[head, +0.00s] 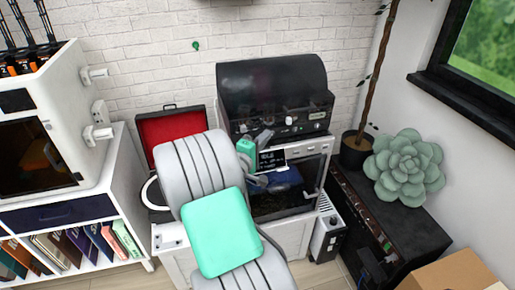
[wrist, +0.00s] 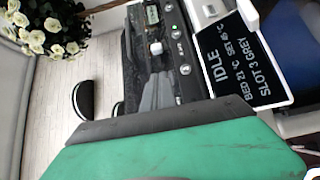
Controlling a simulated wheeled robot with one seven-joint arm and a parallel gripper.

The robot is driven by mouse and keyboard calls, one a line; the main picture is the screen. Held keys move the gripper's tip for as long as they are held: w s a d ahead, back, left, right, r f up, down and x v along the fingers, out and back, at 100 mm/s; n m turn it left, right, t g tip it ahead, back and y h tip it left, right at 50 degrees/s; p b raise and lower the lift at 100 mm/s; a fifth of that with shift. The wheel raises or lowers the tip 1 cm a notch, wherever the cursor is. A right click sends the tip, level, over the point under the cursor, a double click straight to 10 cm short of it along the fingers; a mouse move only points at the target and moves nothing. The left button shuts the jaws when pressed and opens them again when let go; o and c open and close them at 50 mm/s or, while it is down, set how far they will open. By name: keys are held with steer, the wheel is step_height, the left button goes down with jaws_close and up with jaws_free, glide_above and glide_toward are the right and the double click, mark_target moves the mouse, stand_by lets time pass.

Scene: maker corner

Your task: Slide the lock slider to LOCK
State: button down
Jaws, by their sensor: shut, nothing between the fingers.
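The black domed machine (head: 275,85) has a dark front control panel, which also fills the upper middle of the wrist view (wrist: 137,45). Contact cannot be told. In the head view my gripper (head: 265,137) is just before the panel's lower left.
A screen reading IDLE (wrist: 232,60) stands close right of my gripper in the wrist view. Below the machine is a white printer-like unit (head: 318,145). An open red-lined case (head: 172,130) is at left. A succulent (head: 405,165) stands on a dark cabinet at right.

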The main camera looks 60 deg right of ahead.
steer(key=a, duration=0.4)
steer(key=shift+w+a, duration=0.1)
steer(key=shift+a, duration=0.2)
